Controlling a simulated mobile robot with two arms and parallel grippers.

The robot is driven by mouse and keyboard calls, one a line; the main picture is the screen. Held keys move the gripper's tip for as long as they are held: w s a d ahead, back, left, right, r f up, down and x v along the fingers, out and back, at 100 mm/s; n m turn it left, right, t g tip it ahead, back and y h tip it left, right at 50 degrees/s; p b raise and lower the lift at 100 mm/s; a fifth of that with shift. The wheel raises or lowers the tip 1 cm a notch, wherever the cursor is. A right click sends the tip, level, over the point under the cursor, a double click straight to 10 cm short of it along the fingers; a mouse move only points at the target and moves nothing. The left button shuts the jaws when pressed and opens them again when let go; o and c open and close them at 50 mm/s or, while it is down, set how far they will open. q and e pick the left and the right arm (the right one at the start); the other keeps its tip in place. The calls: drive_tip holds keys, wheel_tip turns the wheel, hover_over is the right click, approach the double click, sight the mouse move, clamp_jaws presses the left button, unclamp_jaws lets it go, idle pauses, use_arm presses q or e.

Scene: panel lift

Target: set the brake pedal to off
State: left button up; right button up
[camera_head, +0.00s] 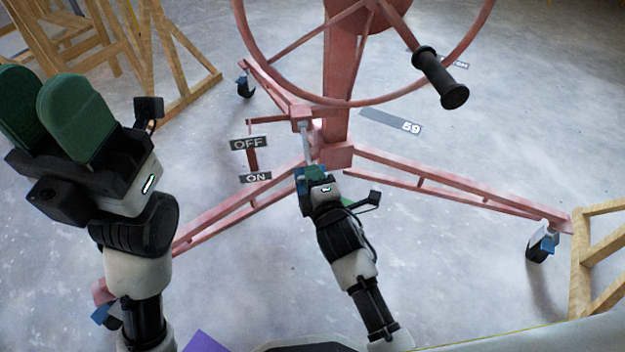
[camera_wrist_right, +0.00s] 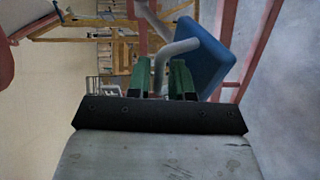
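The brake pedal is a bent grey rod (camera_head: 307,143) with a blue pad (camera_wrist_right: 206,58). It hangs from the red frame at the foot of the panel lift (camera_head: 338,110). In the head view the pad is mostly hidden by my right gripper (camera_head: 314,172). Contact cannot be told. The OFF label (camera_head: 248,143) is above the ON label (camera_head: 256,177), left of the pedal. My left gripper (camera_head: 45,105) is raised, empty, fingers apart.
The lift's red wheel (camera_head: 365,103) with a black handle (camera_head: 440,78) is above the pedal. Red legs with casters (camera_head: 541,246) spread across the floor. Wooden frames stand at the upper left (camera_head: 150,60) and right edge (camera_head: 590,260). The grey floor between is clear.

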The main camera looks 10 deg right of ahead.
drive_tip(key=shift+w, duration=0.35)
clamp_jaws()
